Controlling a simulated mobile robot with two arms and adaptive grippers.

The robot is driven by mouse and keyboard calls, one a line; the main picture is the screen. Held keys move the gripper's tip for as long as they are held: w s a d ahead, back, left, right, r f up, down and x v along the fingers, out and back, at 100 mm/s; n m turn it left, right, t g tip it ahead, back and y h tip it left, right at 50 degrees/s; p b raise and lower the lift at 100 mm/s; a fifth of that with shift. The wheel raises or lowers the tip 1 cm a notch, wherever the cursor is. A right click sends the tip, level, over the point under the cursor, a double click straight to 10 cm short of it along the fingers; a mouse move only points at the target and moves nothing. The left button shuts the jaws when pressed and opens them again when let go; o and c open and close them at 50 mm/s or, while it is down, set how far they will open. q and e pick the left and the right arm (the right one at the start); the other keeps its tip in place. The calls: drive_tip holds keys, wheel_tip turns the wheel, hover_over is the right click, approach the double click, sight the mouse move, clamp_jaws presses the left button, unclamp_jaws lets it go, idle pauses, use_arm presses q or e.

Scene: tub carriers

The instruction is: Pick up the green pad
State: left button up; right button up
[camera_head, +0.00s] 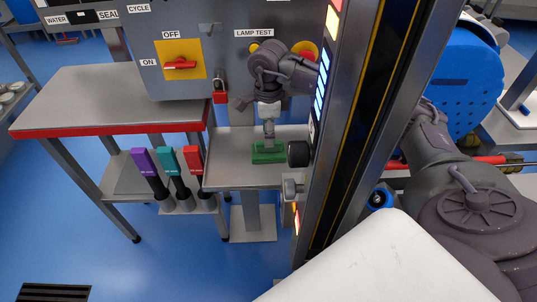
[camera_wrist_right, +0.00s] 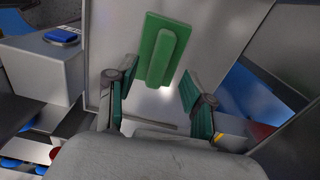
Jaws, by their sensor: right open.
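The green pad (camera_head: 258,155) lies on a small grey shelf (camera_head: 228,172) below the control panel in the head view. In the right wrist view the pad (camera_wrist_right: 163,50) is a green rectangle with a raised block along its middle. My right gripper (camera_head: 268,142) points down just above the pad in the head view. In the wrist view its two teal-lined fingers (camera_wrist_right: 157,80) are open, one on each side of the pad's near end. Nothing is held, and contact with the pad cannot be told. My left gripper is not in view.
A tall dark machine post (camera_head: 347,130) stands right of the shelf, with a black knob (camera_head: 299,154) close to the pad. A red padlock (camera_head: 220,92) hangs behind. Purple, teal and red handles (camera_head: 168,162) stand left. A bare red-edged table (camera_head: 90,95) is further left.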

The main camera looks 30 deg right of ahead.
sight(269, 149)
wheel_tip(269, 149, down, 5)
drive_tip(key=b, duration=0.2)
drive_tip(key=shift+b, duration=0.4)
drive_tip(key=shift+r, duration=0.1)
clamp_jaws()
